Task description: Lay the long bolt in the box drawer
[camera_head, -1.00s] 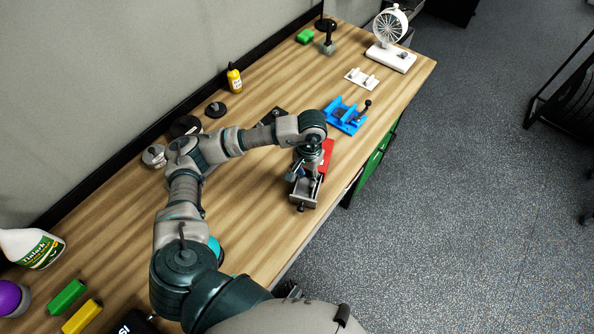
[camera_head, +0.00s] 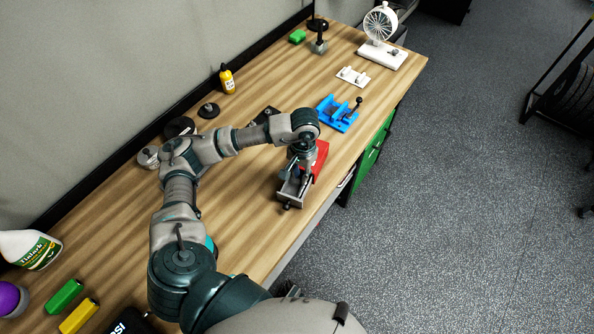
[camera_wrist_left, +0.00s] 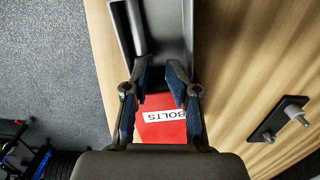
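In the head view the gripper (camera_head: 300,172) is partly hidden by my wrist. My right gripper is out of view.
A blue fixture (camera_head: 338,113) and a white bracket (camera_head: 353,77) sit behind the box. A dark plate with pegs (camera_wrist_left: 280,118) lies beside it. A yellow bottle (camera_head: 227,79) stands near the wall. The bench front edge is close to the drawer.

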